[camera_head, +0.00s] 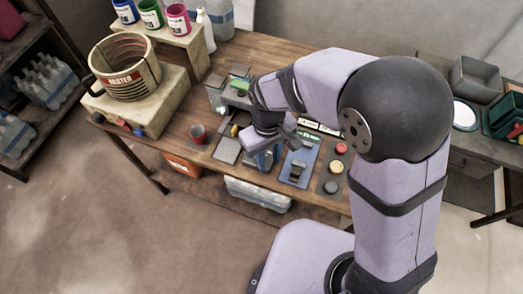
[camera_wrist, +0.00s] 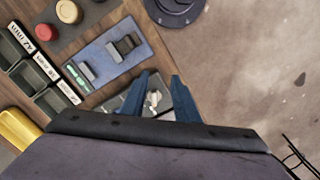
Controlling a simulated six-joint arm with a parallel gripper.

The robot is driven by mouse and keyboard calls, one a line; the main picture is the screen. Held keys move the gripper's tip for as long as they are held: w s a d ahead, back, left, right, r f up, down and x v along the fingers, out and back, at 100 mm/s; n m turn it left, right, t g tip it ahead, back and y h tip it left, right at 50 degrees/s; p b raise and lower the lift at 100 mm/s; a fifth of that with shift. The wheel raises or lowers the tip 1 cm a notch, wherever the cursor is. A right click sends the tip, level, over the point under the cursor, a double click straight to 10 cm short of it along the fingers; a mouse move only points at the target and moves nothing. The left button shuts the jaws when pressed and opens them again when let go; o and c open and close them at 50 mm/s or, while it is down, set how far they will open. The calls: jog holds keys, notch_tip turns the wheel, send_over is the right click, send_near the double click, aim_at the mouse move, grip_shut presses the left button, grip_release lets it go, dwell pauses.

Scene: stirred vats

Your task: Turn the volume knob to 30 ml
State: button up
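My gripper (camera_head: 265,160) points down over the front part of the workbench in the head view. In the wrist view its two blue fingers (camera_wrist: 161,78) stand apart. Between them shows a small pale, pointer-like part (camera_wrist: 153,99) on a dark grey plate; I cannot tell whether it is the volume knob, or whether a finger touches it. No 30 ml mark is readable. A blue panel (camera_wrist: 97,60) with a dark block on it lies beside the fingers in the wrist view; it is also right of my gripper in the head view (camera_head: 290,180).
A plate with red and yellow round buttons (camera_head: 332,186) lies right of the blue panel. A large vat marked "MASTER" (camera_head: 125,70) stands at the far left. Labelled bins (camera_wrist: 30,75) show in the wrist view.

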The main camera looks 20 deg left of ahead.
jog(key=shift+n+t+y, duration=0.4)
jog(key=w+a+r, duration=0.3)
jog(key=shift+w+a, duration=0.2)
jog(key=shift+s+d+n, duration=0.1)
jog(key=shift+s+n, duration=0.05)
jog(key=shift+n, duration=0.35)
jog(key=shift+f+p, duration=1)
jog(key=shift+f, duration=2.65)
grip_shut()
